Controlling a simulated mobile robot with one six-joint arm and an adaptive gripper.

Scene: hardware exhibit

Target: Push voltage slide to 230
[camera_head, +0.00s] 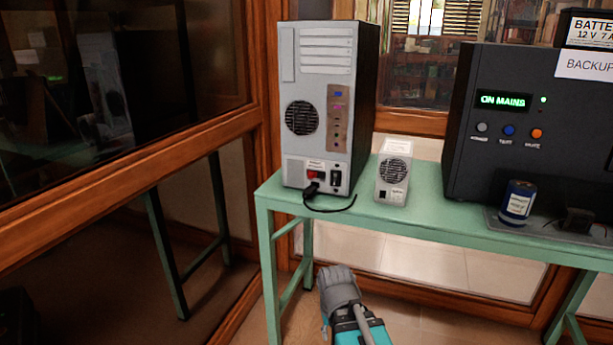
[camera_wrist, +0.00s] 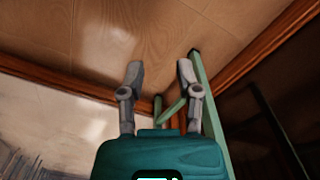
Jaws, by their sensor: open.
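A grey computer tower (camera_head: 318,110) stands on the green table with its back panel towards me. Low on that panel is a small red part (camera_head: 313,174), which looks like the voltage slide. Its setting is too small to read. A black switch or socket (camera_head: 336,178) sits to its right, and a black cable (camera_head: 330,209) plugs in just below the red part. My gripper (camera_wrist: 160,70) shows in the wrist view with two grey fingers apart and nothing between them. My arm (camera_head: 345,305) is below the table's front edge, apart from the tower.
A small white unit with a fan grille (camera_head: 393,179) stands right of the tower. A large black backup unit (camera_head: 525,130) and a blue cylinder (camera_head: 517,203) are further right on the green table (camera_head: 430,213). A wood-framed glass case (camera_head: 130,170) stands at left.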

